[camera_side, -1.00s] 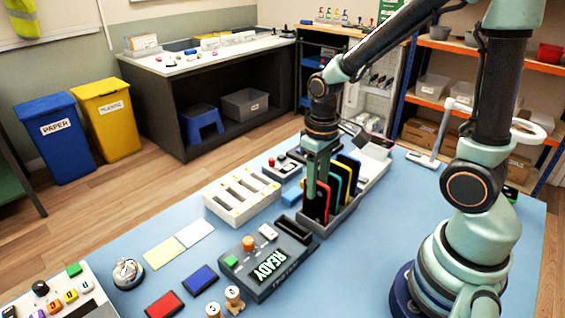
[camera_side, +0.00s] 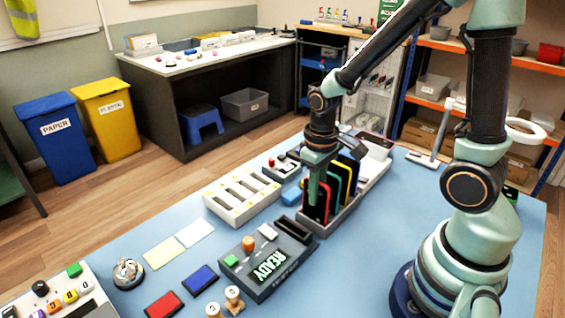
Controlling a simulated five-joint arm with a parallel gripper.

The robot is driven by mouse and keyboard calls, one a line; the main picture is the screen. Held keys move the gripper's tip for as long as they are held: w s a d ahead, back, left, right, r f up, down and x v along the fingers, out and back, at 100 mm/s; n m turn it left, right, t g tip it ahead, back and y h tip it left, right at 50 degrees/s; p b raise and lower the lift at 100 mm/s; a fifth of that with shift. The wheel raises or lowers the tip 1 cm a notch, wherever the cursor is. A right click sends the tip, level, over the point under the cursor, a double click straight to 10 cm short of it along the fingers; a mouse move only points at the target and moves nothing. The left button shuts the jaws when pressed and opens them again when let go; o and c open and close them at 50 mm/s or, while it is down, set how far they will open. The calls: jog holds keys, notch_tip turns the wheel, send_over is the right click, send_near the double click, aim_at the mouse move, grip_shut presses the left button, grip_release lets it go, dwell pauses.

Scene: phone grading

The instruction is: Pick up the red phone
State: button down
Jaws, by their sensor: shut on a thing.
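The red phone (camera_side: 321,211) stands upright at the near end of a grey slotted rack (camera_side: 343,217). It shows a dark face with a red edge. My gripper (camera_side: 314,196) points straight down over it and is shut on its upper part. One finger covers some of the phone's face, and the far finger is hidden. The phone's lower end is hidden in the rack. Green, yellow and blue-edged phones stand close behind it in the same rack.
A grey tester (camera_side: 266,262) with a READY display and an empty slot sits just in front of the rack. A white slotted tray (camera_side: 241,197) lies to the left. Red (camera_side: 163,304) and blue (camera_side: 199,279) pads lie at the front.

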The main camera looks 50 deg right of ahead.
jog(key=shift+r, duration=2.3)
